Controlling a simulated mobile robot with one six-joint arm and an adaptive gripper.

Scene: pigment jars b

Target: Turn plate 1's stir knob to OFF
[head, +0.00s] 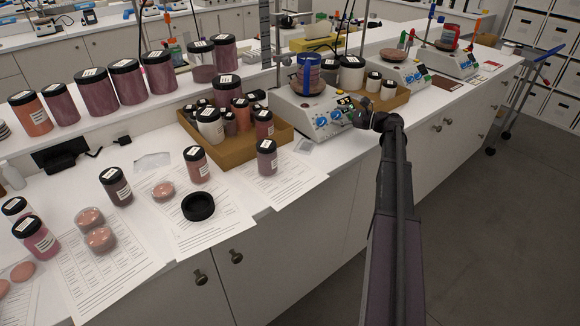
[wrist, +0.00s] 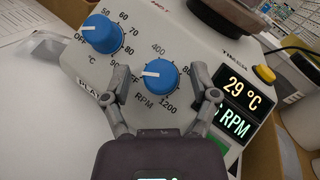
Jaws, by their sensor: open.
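Plate 1, taken as the nearest white hot plate (head: 318,120), stands on the bench beside a cardboard tray. In the wrist view its panel (wrist: 190,35) fills much of the picture; the plate label is partly hidden. The blue RPM stir knob (wrist: 160,80) sits between the two fingers of my gripper (wrist: 160,88), which is open. I cannot tell whether the fingers touch it. The knob's white mark points to the left, near the partly covered OFF. The other blue knob (wrist: 101,34), marked °C, is at upper left. In the head view my gripper (head: 363,118) is at the plate's right front.
The display (wrist: 242,104) reads 29 °C; the RPM figure is partly hidden. A yellow-orange button (wrist: 264,73) is on the plate's right side. Cardboard trays of jars (head: 272,140) (head: 392,101) flank the plate. Two more hot plates (head: 402,72) (head: 450,62) stand farther along.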

